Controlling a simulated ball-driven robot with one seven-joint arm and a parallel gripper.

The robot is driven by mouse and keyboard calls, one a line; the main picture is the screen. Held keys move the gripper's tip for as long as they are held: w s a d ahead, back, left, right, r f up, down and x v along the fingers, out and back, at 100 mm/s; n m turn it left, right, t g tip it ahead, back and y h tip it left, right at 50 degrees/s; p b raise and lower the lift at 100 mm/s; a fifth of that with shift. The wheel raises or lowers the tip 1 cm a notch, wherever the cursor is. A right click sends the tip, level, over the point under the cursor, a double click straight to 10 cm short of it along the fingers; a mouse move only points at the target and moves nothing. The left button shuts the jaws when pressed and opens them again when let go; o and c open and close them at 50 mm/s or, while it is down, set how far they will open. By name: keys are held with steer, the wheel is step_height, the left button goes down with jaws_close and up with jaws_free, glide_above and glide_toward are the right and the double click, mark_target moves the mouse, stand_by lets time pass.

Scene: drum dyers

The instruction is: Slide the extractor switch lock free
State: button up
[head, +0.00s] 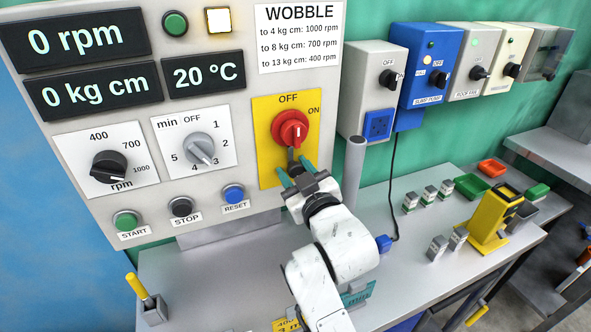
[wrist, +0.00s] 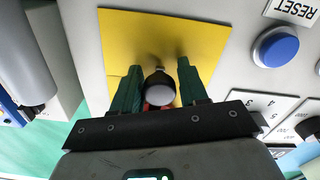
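The red rotary switch (head: 290,128) sits on a yellow plate (head: 264,160) marked OFF at the top and ON at the right. No label naming it as the extractor switch is readable. A dark piece (head: 292,155), seemingly the lock, shows just below the red knob. In the wrist view a dark round piece with a grey end (wrist: 160,88) stands between my fingers, with a little red below it. My gripper (head: 299,176) is open at the plate's lower part; its green fingers also flank that piece in the wrist view (wrist: 159,72), with narrow gaps.
A timer dial (head: 200,149) and a blue RESET button (head: 234,193) lie left of the plate. A grey post (head: 354,165) stands close right of my gripper. Several switch boxes, including a blue one (head: 428,65), hang further right. The bench holds small blocks and a yellow stand (head: 488,222).

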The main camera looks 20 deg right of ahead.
steer(key=o, duration=0.3)
steer(key=s+b, duration=0.2)
steer(key=s, duration=0.8)
steer(key=shift+s, duration=0.4)
